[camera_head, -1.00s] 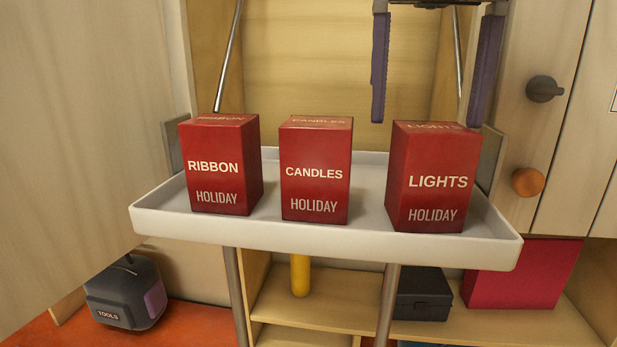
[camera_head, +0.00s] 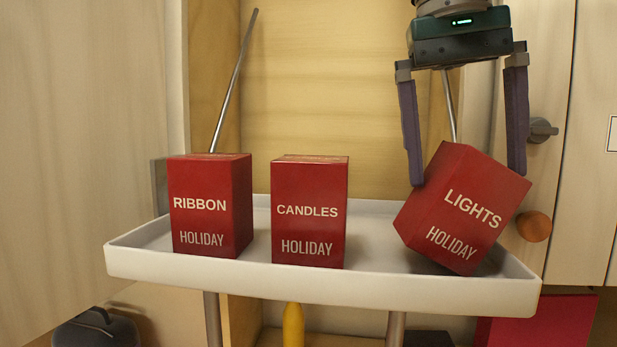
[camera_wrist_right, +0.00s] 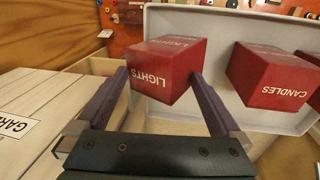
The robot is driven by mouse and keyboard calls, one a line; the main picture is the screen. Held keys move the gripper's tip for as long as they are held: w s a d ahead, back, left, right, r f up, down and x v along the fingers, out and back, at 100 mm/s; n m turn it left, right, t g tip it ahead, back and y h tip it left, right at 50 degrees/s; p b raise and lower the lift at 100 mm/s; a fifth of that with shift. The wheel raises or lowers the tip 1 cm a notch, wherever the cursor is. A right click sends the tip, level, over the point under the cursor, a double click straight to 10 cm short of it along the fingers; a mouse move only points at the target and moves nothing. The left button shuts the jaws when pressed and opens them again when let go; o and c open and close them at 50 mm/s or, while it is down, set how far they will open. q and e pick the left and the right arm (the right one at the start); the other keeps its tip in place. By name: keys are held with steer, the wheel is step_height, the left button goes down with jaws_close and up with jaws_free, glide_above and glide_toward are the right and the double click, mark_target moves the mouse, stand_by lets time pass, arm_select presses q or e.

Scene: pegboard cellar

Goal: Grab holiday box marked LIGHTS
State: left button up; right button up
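The red LIGHTS box (camera_head: 463,207) is tilted to the right over the right part of the white tray (camera_head: 300,284), its lower right edge low at the tray. My right gripper (camera_head: 464,178) hangs above it, fingers pointing down and spread wide, one near each side of the box's upper part. In the right wrist view the LIGHTS box (camera_wrist_right: 165,68) lies between the two fingertips (camera_wrist_right: 160,74). Finger contact is hard to judge. The red RIBBON box (camera_head: 209,205) and CANDLES box (camera_head: 309,211) stand upright on the tray. My left gripper is not in view.
A cabinet door with a grey knob (camera_head: 541,130) and an orange knob (camera_head: 534,226) is close on the right. A metal rod (camera_head: 235,80) slants behind the tray. Clear tray space lies between CANDLES and LIGHTS.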

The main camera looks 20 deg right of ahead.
mark_target(420, 190)
steer(key=shift+t+y, duration=0.4)
steer(key=shift+y, duration=0.3)
steer(key=w+a+f, duration=0.1)
steer(key=f, duration=0.1)
steer(key=w+a+f, duration=0.1)
steer(key=a+f, duration=0.1)
steer(key=shift+w, duration=0.15)
steer(key=c, duration=0.7)
steer(key=shift+o, duration=0.2)
steer(key=shift+a+r+p, duration=0.1)
steer(key=shift+r+p, duration=0.25)
steer(key=shift+p, duration=0.15)
steer(key=r+p, duration=0.4)
steer(key=p, duration=0.1)
steer(key=shift+s+a+r, duration=0.25)
steer(key=shift+s+a, duration=0.05)
steer(key=shift+s, duration=0.1)
jaws_close()
step_height(420, 190, up, 3)
steer(key=p, duration=0.3)
steer(key=shift+r, duration=0.1)
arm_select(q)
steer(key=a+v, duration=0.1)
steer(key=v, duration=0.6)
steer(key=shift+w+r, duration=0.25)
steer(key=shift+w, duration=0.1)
arm_select(e)
steer(key=shift+d, duration=0.1)
